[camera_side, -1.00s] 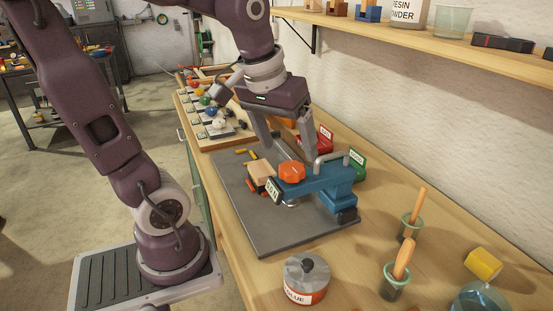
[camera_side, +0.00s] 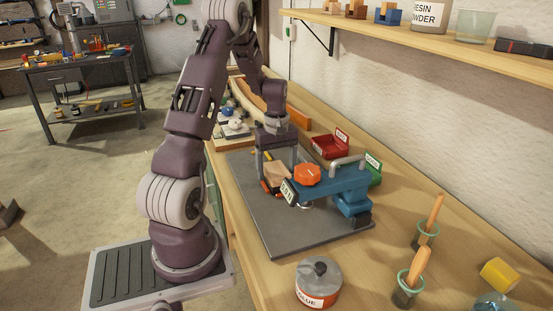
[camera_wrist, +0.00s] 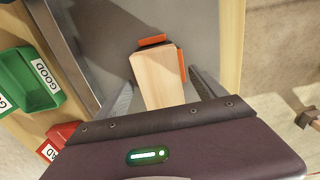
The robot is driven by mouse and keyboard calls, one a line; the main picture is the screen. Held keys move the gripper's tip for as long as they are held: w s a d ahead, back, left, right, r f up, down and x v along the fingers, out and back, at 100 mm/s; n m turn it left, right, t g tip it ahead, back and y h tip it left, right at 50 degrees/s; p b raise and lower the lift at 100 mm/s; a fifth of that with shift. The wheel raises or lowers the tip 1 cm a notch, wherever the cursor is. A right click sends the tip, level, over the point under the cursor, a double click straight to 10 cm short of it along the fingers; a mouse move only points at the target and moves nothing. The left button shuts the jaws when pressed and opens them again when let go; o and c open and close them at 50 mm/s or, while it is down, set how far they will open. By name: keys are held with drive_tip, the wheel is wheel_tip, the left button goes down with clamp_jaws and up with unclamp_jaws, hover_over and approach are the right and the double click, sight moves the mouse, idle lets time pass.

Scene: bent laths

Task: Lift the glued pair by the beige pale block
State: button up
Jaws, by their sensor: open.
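The beige pale block (camera_side: 277,176) stands over the grey mat, beside the blue clamp press. In the wrist view the beige block (camera_wrist: 158,78) lies between my two fingers. Orange pieces show at its far end (camera_wrist: 152,40) and right side (camera_wrist: 182,66); an orange-red piece also shows low beside it in the side view (camera_side: 266,187). How they are joined is hidden. My gripper (camera_wrist: 163,82) is open, with a finger on either side of the block and gaps visible. In the side view my gripper (camera_side: 277,165) points down at the block; its fingertips are partly hidden.
The blue press (camera_side: 335,183) with its orange knob (camera_side: 307,174) stands close to the right of my gripper. A red bin (camera_side: 328,147) and a green bin (camera_side: 374,172) stand behind. The mat's front (camera_side: 290,235) is clear. A glue pot (camera_side: 319,284) stands nearer.

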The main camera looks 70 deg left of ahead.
sight(277, 169)
drive_tip(key=c, duration=1.3)
drive_tip(key=shift+r, duration=4)
drive_tip(key=shift+c, duration=0.3)
